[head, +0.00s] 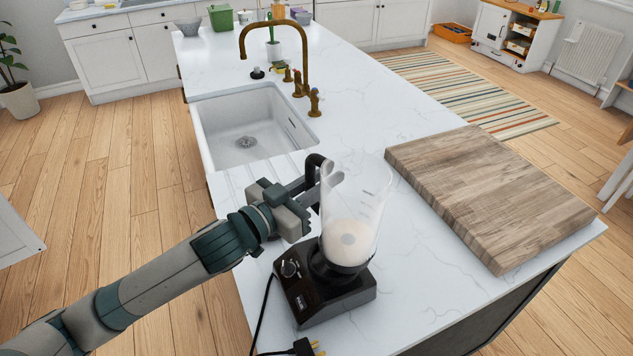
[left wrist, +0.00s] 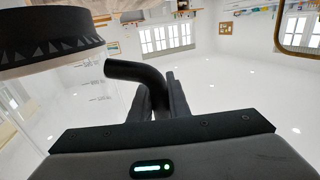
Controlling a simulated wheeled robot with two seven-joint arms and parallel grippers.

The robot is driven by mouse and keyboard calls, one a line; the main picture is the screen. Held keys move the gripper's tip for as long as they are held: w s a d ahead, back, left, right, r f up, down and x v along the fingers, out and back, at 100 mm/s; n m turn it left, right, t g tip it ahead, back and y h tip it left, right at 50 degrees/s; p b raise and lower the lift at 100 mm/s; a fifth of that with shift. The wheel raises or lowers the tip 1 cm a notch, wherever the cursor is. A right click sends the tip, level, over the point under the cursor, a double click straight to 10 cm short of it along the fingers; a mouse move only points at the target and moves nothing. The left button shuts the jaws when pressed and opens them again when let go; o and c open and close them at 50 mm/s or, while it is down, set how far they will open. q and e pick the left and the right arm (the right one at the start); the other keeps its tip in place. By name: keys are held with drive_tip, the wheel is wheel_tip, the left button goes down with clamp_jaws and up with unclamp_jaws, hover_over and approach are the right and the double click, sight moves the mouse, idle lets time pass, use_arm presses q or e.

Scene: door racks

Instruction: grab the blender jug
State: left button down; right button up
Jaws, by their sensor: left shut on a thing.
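The blender jug (head: 355,210) is clear, with a whitish bottom and a black handle (head: 314,165) on its left side. It stands upright on the black blender base (head: 325,290) on the white island counter. My left gripper (head: 318,182) reaches in from the left and is shut on the jug's handle. In the left wrist view the black handle (left wrist: 135,71) runs down between my left gripper's fingers (left wrist: 163,100), and part of the clear jug (left wrist: 88,95) shows at the left. My right gripper is in neither view.
A thick wooden board (head: 490,190) lies right of the blender. A white sink (head: 245,130) with a brass tap (head: 303,60) is behind my left gripper. A black cord with a plug (head: 303,346) lies by the base. The counter between sink and board is clear.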

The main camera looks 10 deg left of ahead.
sight(367, 176)
use_arm(q)
drive_tip(key=s+d+r, duration=0.1)
drive_tip(key=s+d+r+b, duration=0.1)
drive_tip(key=d, duration=0.1)
drive_tip(key=s+d+r, duration=0.1)
drive_tip(key=d+r, duration=0.1)
drive_tip(key=shift+d, duration=0.25)
drive_tip(key=shift+s+d+r+b, duration=0.2)
drive_tip(key=shift+s+d+r, duration=0.2)
drive_tip(key=shift+d, duration=0.15)
drive_tip(key=shift+s+d+r+b, duration=0.25)
drive_tip(key=shift+d+r, duration=0.1)
drive_tip(key=shift+d, duration=0.15)
